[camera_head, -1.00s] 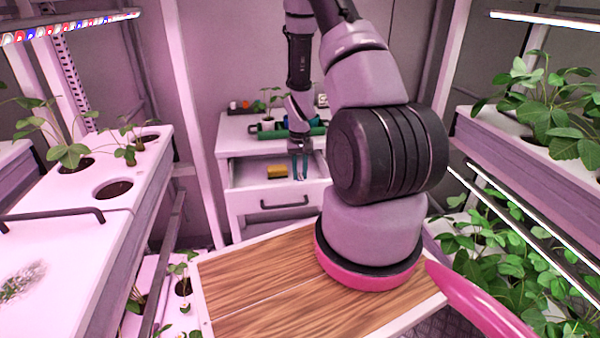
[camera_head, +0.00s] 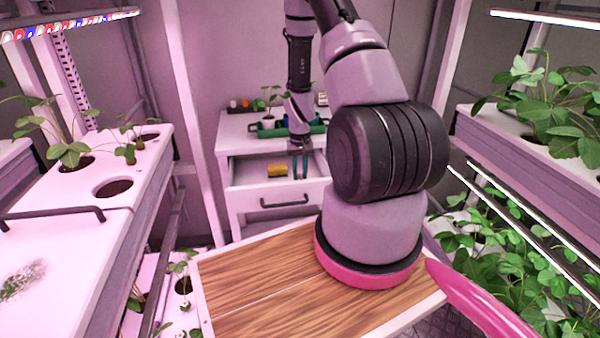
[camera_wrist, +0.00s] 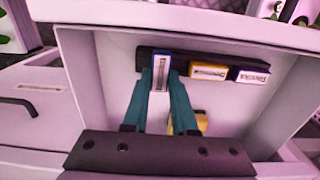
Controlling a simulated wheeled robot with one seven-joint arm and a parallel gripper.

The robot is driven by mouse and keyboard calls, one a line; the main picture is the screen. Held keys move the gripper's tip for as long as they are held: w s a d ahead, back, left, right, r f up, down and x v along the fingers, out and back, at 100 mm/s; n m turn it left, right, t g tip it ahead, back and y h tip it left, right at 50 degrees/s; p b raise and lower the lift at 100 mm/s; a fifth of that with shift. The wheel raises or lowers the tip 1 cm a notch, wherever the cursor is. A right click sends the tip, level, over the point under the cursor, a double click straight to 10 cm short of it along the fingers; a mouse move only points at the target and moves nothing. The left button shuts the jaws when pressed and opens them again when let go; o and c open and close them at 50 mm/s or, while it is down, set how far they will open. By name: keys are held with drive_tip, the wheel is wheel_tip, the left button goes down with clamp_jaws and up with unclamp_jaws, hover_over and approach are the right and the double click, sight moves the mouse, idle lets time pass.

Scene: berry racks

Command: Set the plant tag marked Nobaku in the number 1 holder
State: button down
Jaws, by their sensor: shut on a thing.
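My gripper (camera_wrist: 160,93) reaches into the open drawer and also shows small in the head view (camera_head: 300,173). Its teal fingers are shut on a blue-edged plant tag (camera_wrist: 160,74) with a pale label, held upright near a dark strip (camera_wrist: 183,60) at one drawer wall. The tag's writing is too small to read, so I cannot tell if it says Nobaku. A yellow-edged tag (camera_wrist: 208,72) and another blue-edged tag (camera_wrist: 250,76) sit along the strip to the right. I cannot make out a holder marked number 1.
The drawer (camera_head: 270,203) is pulled out of a white cabinet. A yellow thing (camera_wrist: 201,119) lies inside it, partly hidden by a finger. Small items and a green tray (camera_head: 268,132) stand on the cabinet top. Plant racks (camera_head: 95,180) flank both sides.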

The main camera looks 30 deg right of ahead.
drive_tip(key=shift+f, duration=0.7)
drive_tip(key=c, duration=0.6)
unclamp_jaws()
drive_tip(key=o, duration=0.4)
drive_tip(key=shift+r, duration=3)
